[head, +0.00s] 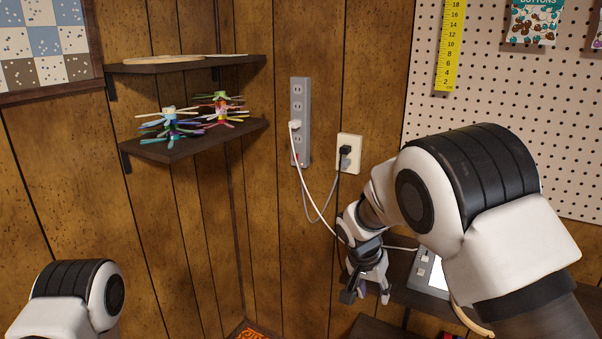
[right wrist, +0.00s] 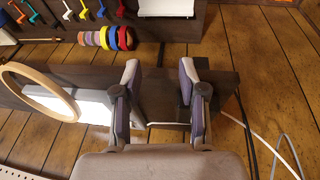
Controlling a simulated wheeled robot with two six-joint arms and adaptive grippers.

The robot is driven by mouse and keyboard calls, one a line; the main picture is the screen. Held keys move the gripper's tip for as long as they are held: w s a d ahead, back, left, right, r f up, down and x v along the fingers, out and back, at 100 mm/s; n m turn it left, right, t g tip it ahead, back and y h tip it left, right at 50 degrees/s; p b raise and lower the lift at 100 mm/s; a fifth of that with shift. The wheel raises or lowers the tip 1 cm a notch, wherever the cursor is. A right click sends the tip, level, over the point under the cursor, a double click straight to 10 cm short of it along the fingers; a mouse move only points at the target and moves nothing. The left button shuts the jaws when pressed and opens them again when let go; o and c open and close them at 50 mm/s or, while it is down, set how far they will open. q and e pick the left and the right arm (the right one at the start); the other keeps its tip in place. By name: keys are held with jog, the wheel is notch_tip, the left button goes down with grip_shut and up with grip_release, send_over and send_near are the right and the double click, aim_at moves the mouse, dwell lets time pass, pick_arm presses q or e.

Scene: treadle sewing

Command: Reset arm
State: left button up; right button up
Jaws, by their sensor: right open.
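My right arm comes in from the right in the head view. Its gripper (head: 368,287) hangs low in front of the wood-panelled wall, left of a dark shelf. In the right wrist view the right gripper (right wrist: 163,95) has its two fingers apart, with nothing between them. A dark shelf or table surface (right wrist: 160,88) shows beyond the fingers. Part of my left arm shows at the lower left of the head view; its gripper is out of the frame.
A grey power strip (head: 299,105) and a wall outlet (head: 349,152) have cords hanging near my right gripper. Corner shelves (head: 170,148) hold colourful spool racks. A pegboard (head: 500,90) is at right. A wooden hoop (right wrist: 14,72) and coloured tape rolls (right wrist: 108,38) show in the wrist view.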

jog(key=s+d+f+g+y+p, duration=0.1)
jog(key=s+d+f+g+p, duration=0.1)
jog(key=s+f, duration=0.65)
jog(key=s+d+f+g+y+p, duration=0.1)
jog(key=s+d+f+g+p, duration=0.15)
jog(key=s+f, duration=0.6)
pick_arm(q)
notch_tip(320, 180, up, 8)
jog(key=p, duration=0.2)
pick_arm(e)
jog(key=s+f+n+t+y, duration=0.1)
jog(key=s+n+t, duration=0.2)
jog(key=s, duration=1.6)
jog(key=n, duration=0.3)
jog(key=shift+s+d+f, duration=0.15)
jog(key=shift+s+d, duration=0.05)
